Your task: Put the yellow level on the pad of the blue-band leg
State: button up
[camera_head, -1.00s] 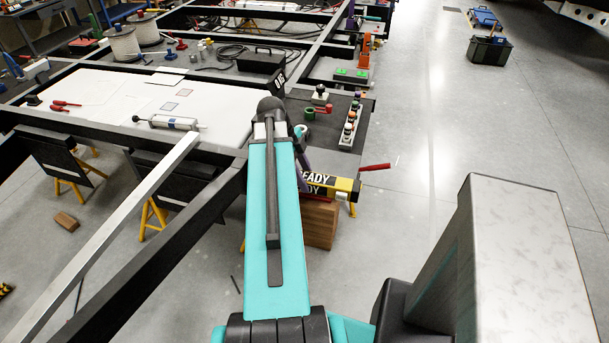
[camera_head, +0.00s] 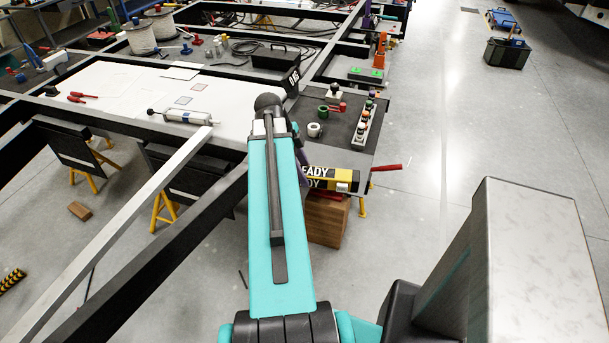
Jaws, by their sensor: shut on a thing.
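My turquoise arm (camera_head: 278,225) reaches away from me over the frame's near corner, up to a dark rounded joint (camera_head: 268,103). My gripper is hidden behind the arm, so what it holds does not show. I cannot make out the yellow level for sure. A black and yellow piece with READY lettering (camera_head: 340,182) shows right of my arm, along the near edge of the dark board. I cannot pick out a leg with a blue band or its pad.
The black chassis beam (camera_head: 150,262) and a pale bar (camera_head: 110,232) run along the left. A dark board (camera_head: 345,150) holds a row of knobs (camera_head: 365,125), a green ring (camera_head: 323,111) and a white ring (camera_head: 314,130). A red handle (camera_head: 386,168) juts out right.

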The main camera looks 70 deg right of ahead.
jog(key=w+a+r+n+t+h, duration=0.1)
jog(key=w+a+r+n+t, duration=0.1)
jog(key=w+a+n, duration=0.6)
jog(key=w+a+r+n+t+h, duration=0.1)
jog(key=w+a+r+n, duration=0.25)
jog(key=w, duration=0.85)
jog(key=w+a+r+n+t+h, duration=0.2)
jog(key=w+a+n, duration=0.35)
jog(key=w, duration=0.45)
jog(key=w+a+r+n+t+y, duration=0.1)
jog(key=w+a+r+n, duration=0.2)
jog(key=a, duration=0.8)
jog(key=w+a+r+n+t+y, duration=0.1)
jog(key=w+a+n, duration=0.4)
jog(key=a, duration=0.7)
jog(key=w+a+r+n+t+y, duration=0.1)
jog(key=w+a+r+n+y, duration=0.2)
jog(key=w+a+r+n, duration=0.2)
jog(key=a+n, duration=0.3)
jog(key=a, duration=0.3)
jog(key=shift+a+t, duration=0.35)
jog(key=shift+t, duration=0.05)
